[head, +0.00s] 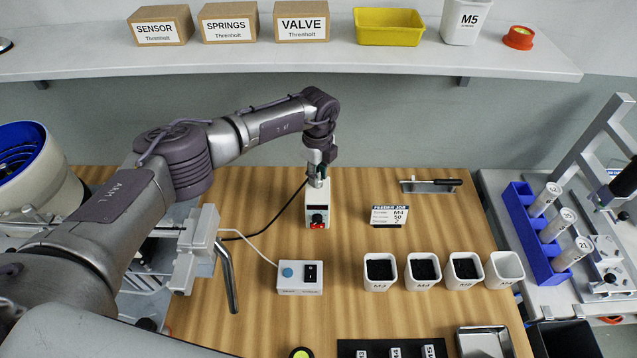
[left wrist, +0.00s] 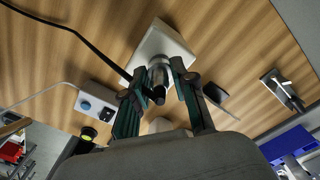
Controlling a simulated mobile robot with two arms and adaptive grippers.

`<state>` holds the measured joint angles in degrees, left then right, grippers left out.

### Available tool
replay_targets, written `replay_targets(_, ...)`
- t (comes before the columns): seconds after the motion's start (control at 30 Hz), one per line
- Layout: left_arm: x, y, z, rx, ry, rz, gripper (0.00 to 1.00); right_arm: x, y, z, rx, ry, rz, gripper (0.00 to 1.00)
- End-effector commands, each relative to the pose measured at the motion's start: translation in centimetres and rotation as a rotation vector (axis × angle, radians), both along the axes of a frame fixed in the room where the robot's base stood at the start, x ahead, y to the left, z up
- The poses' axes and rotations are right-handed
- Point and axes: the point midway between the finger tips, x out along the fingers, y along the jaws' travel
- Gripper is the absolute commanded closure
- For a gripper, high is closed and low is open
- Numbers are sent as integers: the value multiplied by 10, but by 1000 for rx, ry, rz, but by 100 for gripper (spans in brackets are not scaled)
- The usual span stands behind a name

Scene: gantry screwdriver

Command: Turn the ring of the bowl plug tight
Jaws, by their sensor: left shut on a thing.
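A pale control box (head: 317,208) with a black knob and a red switch stands on the wooden table, below my left gripper (head: 318,178). In the left wrist view, the bowl plug's silver ring (left wrist: 159,74) stands out from the pale box (left wrist: 168,43). The fingers of my left gripper (left wrist: 160,84) are on either side of the ring and shut on it. The plug's dark end points back toward the wrist camera. In the head view the gripper hides most of the plug. My right gripper is not in view.
A white switch box (head: 299,277) with a cable is in front of the control box. A job card (head: 388,215), a screwdriver on a stand (head: 431,185) and several white cups (head: 423,270) are to the right. The blue feeder bowl (head: 22,150) is far left. A shelf (head: 290,58) runs behind.

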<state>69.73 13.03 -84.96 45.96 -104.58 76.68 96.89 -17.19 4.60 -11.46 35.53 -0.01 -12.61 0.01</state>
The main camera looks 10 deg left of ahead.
Motion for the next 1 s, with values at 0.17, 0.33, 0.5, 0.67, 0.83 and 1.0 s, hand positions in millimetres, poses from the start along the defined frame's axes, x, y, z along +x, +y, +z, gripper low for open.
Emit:
replay_targets(0.17,2,1,1,0,-6,-169,98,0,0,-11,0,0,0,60)
replay_targets(0.33,2,1,-3,1,-6,-333,98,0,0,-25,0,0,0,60)
replay_targets(0.5,3,1,-3,1,-8,-653,98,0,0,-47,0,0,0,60)
replay_targets(0.67,2,1,0,0,-8,-831,98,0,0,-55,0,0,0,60)
replay_targets(0.83,2,1,3,0,-7,-856,98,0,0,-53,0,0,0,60)
replay_targets(1.0,2,1,3,0,-6,-854,59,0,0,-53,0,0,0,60)
